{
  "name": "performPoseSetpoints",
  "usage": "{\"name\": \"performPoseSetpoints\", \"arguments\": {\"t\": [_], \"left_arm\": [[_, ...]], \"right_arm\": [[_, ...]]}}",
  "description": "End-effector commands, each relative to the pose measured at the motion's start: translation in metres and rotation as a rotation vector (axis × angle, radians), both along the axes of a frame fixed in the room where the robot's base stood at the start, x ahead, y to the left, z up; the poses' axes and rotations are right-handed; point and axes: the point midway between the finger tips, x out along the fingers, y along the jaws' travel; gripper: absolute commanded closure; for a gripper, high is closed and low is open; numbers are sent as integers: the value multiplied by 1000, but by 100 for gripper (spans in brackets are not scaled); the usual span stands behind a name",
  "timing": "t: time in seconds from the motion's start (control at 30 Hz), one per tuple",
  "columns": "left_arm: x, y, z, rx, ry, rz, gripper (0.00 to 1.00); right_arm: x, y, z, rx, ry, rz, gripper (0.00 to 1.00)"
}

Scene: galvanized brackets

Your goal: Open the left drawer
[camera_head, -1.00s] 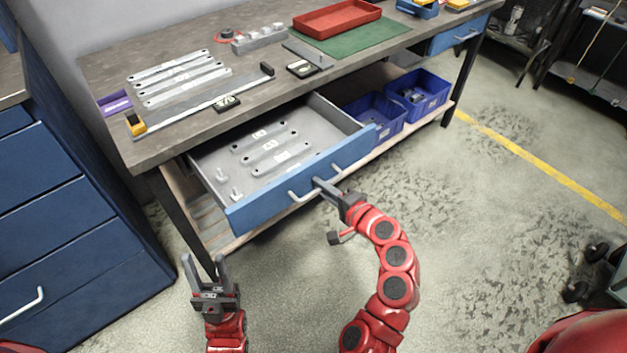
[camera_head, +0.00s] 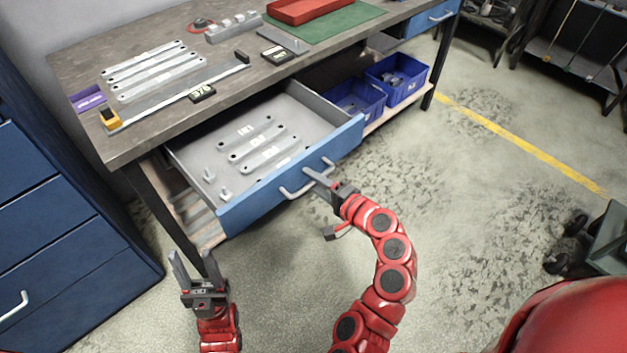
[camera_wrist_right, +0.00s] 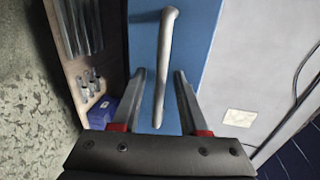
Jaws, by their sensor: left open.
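The left drawer (camera_head: 240,208) with a blue front is pulled well out of the workbench, its grey inside showing. Its bar handle (camera_head: 291,193) also shows in the right wrist view (camera_wrist_right: 165,60). My right gripper (camera_head: 318,180) is at the handle. In the right wrist view its two fingers (camera_wrist_right: 162,78) stand apart on either side of the bar, with gaps visible.
The workbench top (camera_head: 150,135) holds brackets, a ruler-like bar, a green mat (camera_head: 335,22) and a red tray (camera_head: 300,8). Blue bins (camera_head: 398,78) sit on the lower shelf. A blue cabinet (camera_head: 60,240) stands at left.

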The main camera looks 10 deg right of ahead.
Motion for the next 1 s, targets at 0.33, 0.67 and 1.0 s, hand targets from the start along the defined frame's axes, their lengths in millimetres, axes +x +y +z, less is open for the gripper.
{"name": "performPoseSetpoints", "arguments": {"t": [0.33, 0.67, 1.0], "left_arm": [[0, 0, -1, 0, 0, 0, 50], [0, 0, -6, 0, 0, 0, 50], [0, 0, 25, 0, 0, 0, 50]], "right_arm": [[-3, -2, 0, 0, 0, -1, 56], [-54, -42, 13, 0, -1, -11, 56], [-106, -81, 30, -2, 3, -8, 56]]}}
